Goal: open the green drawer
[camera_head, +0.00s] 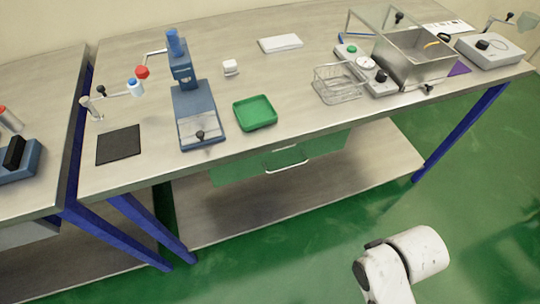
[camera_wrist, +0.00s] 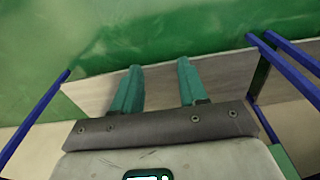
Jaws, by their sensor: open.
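The green drawer (camera_head: 236,171) hangs under the front edge of the long workbench in the head view. Its front faces me and appears closed, with a metal bar handle (camera_head: 287,168) at its middle. My gripper (camera_wrist: 159,66) shows in the wrist view with two teal fingers apart and nothing between them. It is outside the head view, where only a white part of my arm shows at the lower right, well apart from the drawer. A green patch (camera_wrist: 284,161) at the wrist view's lower right may be the drawer; I cannot tell.
The workbench top (camera_head: 330,115) holds a green tray (camera_head: 255,112), a blue device (camera_head: 196,112), a wire basket (camera_head: 338,86) and a metal bin (camera_head: 415,70). A lower shelf (camera_head: 300,202) lies beneath, between blue legs (camera_head: 465,128). Green floor in front is clear.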

